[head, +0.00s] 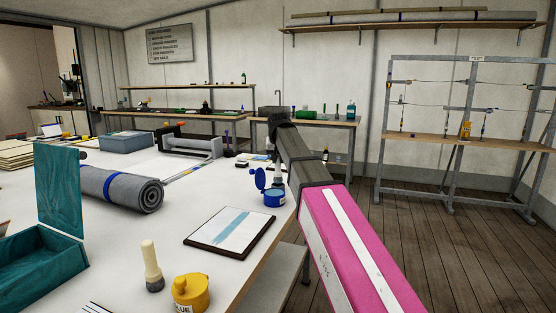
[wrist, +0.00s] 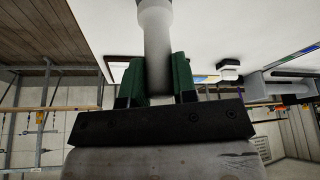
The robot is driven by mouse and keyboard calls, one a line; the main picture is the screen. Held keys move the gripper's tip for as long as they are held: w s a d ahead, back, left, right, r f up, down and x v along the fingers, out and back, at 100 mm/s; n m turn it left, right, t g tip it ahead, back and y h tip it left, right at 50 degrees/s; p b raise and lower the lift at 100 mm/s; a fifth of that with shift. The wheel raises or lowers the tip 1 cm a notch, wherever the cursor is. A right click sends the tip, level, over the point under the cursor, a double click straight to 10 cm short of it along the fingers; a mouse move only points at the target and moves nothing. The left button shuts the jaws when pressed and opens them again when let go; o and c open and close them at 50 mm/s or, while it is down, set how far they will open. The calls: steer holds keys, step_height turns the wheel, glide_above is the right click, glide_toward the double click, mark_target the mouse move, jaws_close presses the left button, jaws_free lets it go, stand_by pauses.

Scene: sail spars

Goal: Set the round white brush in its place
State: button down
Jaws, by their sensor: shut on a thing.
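The round white brush (wrist: 157,45) is between the green fingers of my gripper (wrist: 157,80) in the wrist view. The gripper is shut on its pale, round shaft; the wider end sticks out past the fingertips and is cut off by the frame edge. In the head view my arm reaches over the table's right edge and hides most of the gripper. A small pale part of the brush (head: 278,167) shows below it, above and behind the open blue pot (head: 273,198). I cannot clearly make out a place for the brush.
A cream-handled tool (head: 152,266) stands beside a yellow glue pot (head: 190,294). A clipboard (head: 231,231), a grey roll (head: 122,189) with blue bands and a teal open box (head: 60,190) occupy the white table. Bare table shows between the roll and clipboard.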

mark_target(278, 173)
steer(key=shift+f, duration=1.6)
steer(key=c, duration=0.8)
jaws_free()
steer(key=shift+r, duration=0.1)
steer(key=v, duration=1)
steer(key=shift+s+r, duration=0.15)
steer(key=shift+r, duration=0.15)
